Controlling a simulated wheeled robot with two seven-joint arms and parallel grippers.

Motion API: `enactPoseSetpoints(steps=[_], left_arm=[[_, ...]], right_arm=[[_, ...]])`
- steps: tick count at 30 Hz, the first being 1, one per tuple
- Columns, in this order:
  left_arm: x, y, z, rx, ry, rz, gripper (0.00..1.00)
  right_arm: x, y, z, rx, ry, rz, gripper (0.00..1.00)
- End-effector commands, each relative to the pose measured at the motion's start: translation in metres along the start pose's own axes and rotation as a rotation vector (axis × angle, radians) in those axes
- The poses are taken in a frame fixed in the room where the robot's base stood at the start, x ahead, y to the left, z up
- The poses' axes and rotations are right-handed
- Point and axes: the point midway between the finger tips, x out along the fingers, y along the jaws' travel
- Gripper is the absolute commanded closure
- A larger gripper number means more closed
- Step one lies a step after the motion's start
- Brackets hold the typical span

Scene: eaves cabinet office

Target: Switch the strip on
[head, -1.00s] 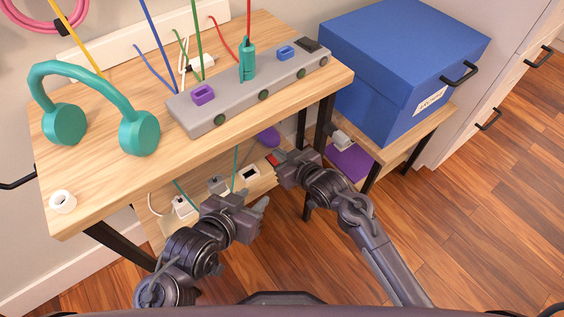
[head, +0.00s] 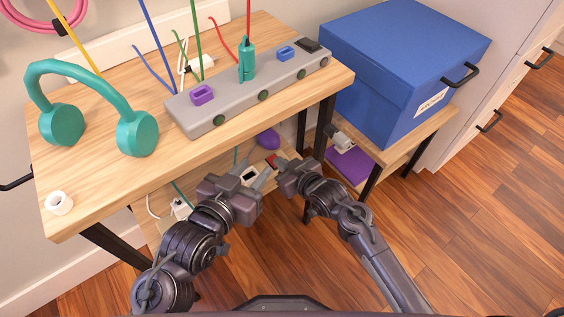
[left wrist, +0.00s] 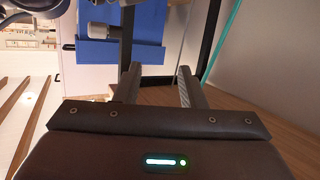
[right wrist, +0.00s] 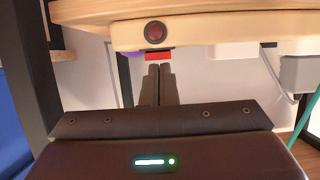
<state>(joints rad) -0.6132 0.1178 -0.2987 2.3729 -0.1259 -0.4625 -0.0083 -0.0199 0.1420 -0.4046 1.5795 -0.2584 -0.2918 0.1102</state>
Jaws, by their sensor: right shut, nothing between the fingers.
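A pale strip with white plugs (head: 181,207) lies on the low shelf under the desk, partly hidden by my arms. In the right wrist view a pale bar (right wrist: 215,32) carries a round dark-red button (right wrist: 155,32), with a small bright-red piece (right wrist: 158,56) just under it. My right gripper (right wrist: 159,72) is shut and empty, its tips close to the red piece; I cannot tell whether they touch. In the head view my right gripper (head: 275,165) covers part of that end. My left gripper (left wrist: 157,75) is open and empty, beside the right one under the desk's front edge.
A blue box (head: 390,70) stands on a side table to the right. Dark desk legs stand close by. The floor in front is clear.

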Motion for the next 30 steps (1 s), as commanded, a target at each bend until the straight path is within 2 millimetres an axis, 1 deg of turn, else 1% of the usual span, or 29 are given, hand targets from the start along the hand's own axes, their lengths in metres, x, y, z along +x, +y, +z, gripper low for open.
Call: enactPoseSetpoints(steps=[1, 4, 13, 24, 30], left_arm=[[-0.002, 0.001, 0.012, -0.003, -0.051, 0.001, 0.64], [-0.007, 0.003, 0.038, -0.009, -0.172, 0.005, 0.64], [-0.005, 0.003, 0.033, -0.007, -0.151, 0.004, 0.64], [-0.01, 0.003, 0.016, -0.007, -0.149, 0.004, 0.64], [-0.01, 0.003, 0.016, -0.007, -0.149, 0.004, 0.64]], right_arm=[[0.0, 0.0, 0.002, 0.0, -0.002, 0.0, 1.0], [0.0, 0.0, 0.006, 0.0, -0.002, 0.0, 1.0], [0.0, 0.0, 0.004, 0.0, 0.0, 0.0, 1.0], [-0.005, 0.0, -0.009, -0.001, -0.001, 0.0, 1.0], [-0.005, 0.0, -0.009, -0.001, 0.0, 0.0, 1.0]])
